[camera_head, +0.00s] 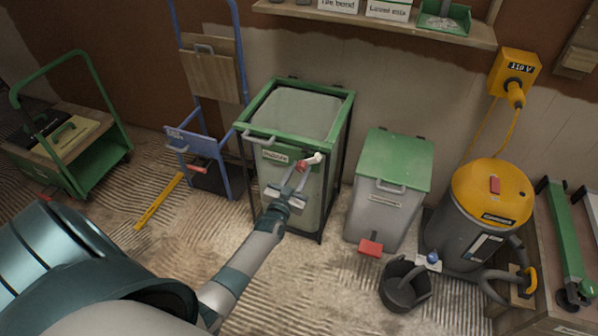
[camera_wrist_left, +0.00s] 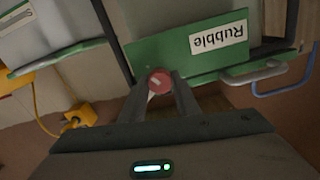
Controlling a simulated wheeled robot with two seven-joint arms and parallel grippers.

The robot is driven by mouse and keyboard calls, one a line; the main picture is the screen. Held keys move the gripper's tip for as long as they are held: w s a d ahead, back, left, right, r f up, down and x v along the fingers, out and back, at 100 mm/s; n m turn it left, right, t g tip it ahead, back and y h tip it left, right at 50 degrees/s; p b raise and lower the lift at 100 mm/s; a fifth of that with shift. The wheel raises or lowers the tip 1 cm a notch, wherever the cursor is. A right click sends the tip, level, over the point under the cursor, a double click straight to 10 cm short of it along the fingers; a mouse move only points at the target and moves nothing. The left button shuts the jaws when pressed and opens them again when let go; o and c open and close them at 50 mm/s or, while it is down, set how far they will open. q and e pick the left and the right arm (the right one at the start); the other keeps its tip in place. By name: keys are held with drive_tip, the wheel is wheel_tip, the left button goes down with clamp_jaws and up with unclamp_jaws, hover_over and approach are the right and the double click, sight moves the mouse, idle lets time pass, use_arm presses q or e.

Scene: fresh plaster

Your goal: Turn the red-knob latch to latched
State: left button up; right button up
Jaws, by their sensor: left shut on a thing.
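The latch's red knob (camera_head: 301,166) is at the front of the green-framed bin (camera_head: 347,106), near its upper edge. A pale piece shows just right of the knob. In the left wrist view the red knob (camera_wrist_left: 159,82) sits between my two fingertips, below the inverted "Rubble" label (camera_wrist_left: 219,37). My left gripper (camera_head: 294,180) reaches up to the bin front and is shut on the knob; it also shows in the left wrist view (camera_wrist_left: 160,90). The fingers partly hide the latch, so I cannot tell its turned position. My right gripper is out of view.
A grey bin with a green lid (camera_head: 396,158) stands to the right, then a yellow-topped vacuum (camera_head: 490,190) and a black bucket (camera_head: 399,291). A blue hand truck (camera_head: 219,148) and green trolley (camera_head: 100,160) stand left. A shelf (camera_head: 375,20) hangs above. Ridged floor lies open in front.

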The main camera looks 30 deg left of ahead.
use_arm(q)
drive_tip(key=n, duration=0.2)
drive_tip(key=shift+n, duration=0.4)
drive_tip(key=n, duration=0.2)
drive_tip(key=shift+f+n, duration=0.1)
drive_tip(key=shift+n, duration=0.3)
drive_tip(key=n+b, duration=0.1)
drive_tip(key=n, duration=0.3)
drive_tip(key=shift+n, duration=0.5)
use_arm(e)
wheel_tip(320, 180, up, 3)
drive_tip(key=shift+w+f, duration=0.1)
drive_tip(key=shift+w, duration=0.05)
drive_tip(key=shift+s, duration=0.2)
